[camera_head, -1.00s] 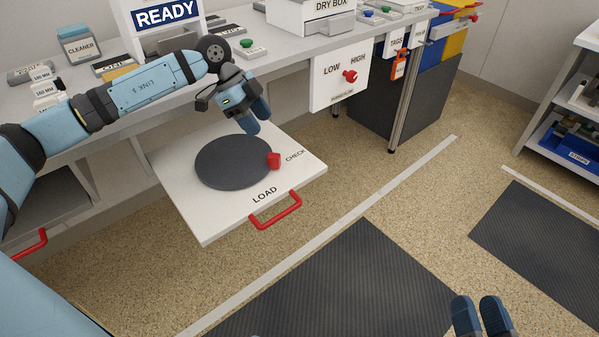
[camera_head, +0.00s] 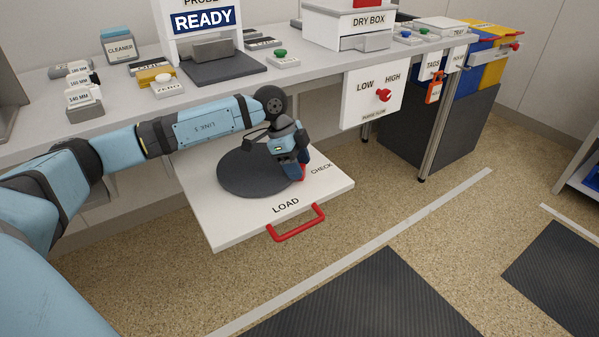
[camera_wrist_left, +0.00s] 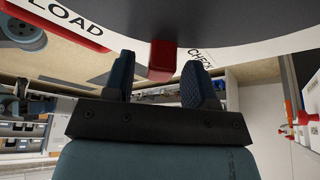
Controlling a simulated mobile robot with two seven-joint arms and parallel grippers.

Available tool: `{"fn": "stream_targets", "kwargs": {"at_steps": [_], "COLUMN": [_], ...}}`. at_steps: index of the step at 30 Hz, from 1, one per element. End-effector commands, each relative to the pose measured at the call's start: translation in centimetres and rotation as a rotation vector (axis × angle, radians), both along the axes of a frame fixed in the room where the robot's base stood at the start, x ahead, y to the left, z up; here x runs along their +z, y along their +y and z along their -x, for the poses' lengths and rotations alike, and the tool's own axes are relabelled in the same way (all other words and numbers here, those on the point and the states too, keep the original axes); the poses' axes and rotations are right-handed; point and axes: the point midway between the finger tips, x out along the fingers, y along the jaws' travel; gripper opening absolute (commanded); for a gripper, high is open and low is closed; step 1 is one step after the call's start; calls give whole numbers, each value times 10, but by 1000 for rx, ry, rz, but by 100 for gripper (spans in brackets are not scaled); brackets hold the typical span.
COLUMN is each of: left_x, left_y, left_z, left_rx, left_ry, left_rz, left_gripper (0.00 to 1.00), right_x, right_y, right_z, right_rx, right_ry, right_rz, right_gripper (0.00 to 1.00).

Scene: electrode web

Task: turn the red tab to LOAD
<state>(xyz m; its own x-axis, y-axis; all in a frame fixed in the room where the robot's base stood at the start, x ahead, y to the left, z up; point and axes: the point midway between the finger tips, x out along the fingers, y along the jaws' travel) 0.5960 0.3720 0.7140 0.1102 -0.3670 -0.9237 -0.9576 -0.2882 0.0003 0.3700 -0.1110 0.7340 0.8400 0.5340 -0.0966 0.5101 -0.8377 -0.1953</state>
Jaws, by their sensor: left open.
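The red tab (camera_head: 302,174) sticks out from the edge of the dark round disc (camera_head: 240,175) on a white pull-out board (camera_head: 235,226). It sits near the CHECK label (camera_head: 321,168), away from the LOAD label (camera_head: 286,205). My left gripper (camera_head: 300,165) is down at the disc's right edge and hides part of the tab. In the left wrist view, the tab (camera_wrist_left: 162,61) shows between the two open fingertips (camera_wrist_left: 160,72), nearer CHECK than LOAD. I cannot tell whether a finger touches it. My right gripper is out of view.
A red handle (camera_head: 298,224) is on the board's front edge. The bench (camera_head: 330,62) above holds a READY display (camera_head: 205,20) and a dry box (camera_head: 350,25). A panel with a red LOW/HIGH knob (camera_head: 384,95) hangs at the right. The floor in front is open.

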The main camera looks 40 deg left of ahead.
Motion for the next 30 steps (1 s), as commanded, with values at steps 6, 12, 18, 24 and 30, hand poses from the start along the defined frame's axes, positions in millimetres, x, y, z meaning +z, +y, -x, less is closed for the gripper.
{"fn": "stream_targets", "kwargs": {"at_steps": [6, 12, 18, 24, 30], "left_x": [-9, -9, -9, -8, -6], "left_y": [-4, -4, -4, -4, -5], "left_z": [-1, -1, -1, -1, 4], "left_rx": [0, 0, -1, -2, -41], "left_ry": [0, 0, 0, 0, 1], "left_rz": [0, 0, 0, 0, 0], "left_gripper": [51, 51, 7, 0, 0], "right_x": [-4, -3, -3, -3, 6], "right_y": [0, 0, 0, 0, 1], "right_z": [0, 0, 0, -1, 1], "right_rx": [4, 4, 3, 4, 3], "right_ry": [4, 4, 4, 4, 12], "right_rz": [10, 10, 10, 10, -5], "right_gripper": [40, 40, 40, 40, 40]}}
